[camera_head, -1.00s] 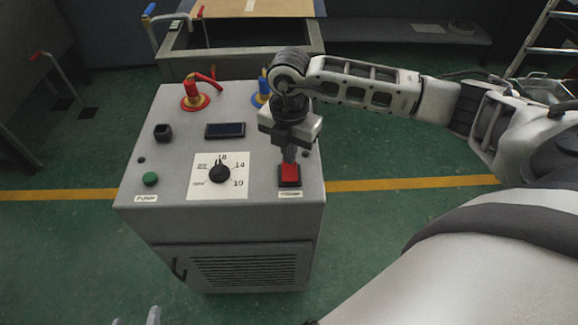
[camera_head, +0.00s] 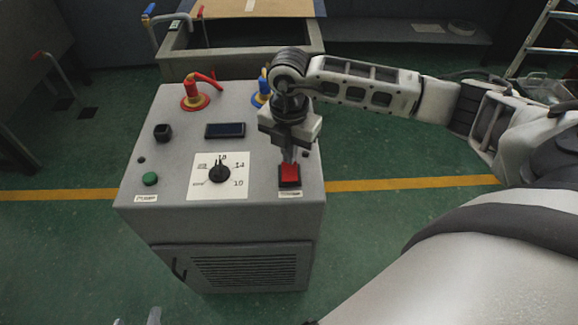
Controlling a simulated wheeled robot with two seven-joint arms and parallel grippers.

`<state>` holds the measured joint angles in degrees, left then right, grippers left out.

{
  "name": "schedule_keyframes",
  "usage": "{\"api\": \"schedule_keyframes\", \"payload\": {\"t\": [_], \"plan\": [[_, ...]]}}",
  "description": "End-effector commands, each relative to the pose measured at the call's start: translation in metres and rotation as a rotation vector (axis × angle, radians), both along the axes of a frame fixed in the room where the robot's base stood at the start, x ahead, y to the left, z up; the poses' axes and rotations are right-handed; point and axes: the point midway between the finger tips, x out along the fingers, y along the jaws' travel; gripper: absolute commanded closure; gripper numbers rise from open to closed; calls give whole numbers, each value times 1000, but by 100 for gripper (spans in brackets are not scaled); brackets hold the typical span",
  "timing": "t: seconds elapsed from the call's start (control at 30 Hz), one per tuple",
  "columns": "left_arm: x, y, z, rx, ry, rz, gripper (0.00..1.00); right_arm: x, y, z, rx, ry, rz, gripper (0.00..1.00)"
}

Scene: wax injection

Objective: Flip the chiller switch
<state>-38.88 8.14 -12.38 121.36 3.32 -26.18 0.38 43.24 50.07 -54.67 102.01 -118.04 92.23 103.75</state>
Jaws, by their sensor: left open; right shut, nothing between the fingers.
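The chiller (camera_head: 225,228) is a grey box with a sloped control panel on top. Its red rocker switch (camera_head: 289,174) sits in a black frame at the panel's front right, above a small white label. My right gripper (camera_head: 290,158) is shut and empty, pointing down at the switch. Its fingertips are at the switch's far edge; I cannot tell whether they touch it. My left gripper (camera_head: 138,318) shows only as fingertips at the bottom edge, open and empty, away from the chiller.
The panel also has a black dial (camera_head: 219,174) on a white scale, a green button (camera_head: 150,179), a dark display (camera_head: 225,130), a red valve (camera_head: 195,95) and a blue valve (camera_head: 262,88). A grey tank (camera_head: 240,38) stands behind. Green floor is free on both sides.

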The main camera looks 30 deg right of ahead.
Motion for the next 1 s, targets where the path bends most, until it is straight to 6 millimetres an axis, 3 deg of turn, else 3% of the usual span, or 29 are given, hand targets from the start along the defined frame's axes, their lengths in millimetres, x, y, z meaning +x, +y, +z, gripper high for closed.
{"api": "schedule_keyframes", "payload": {"t": [1.0], "plan": [[1,0,-6,-1,-3,0,47,0,0,-9,0,0,0,100]]}}
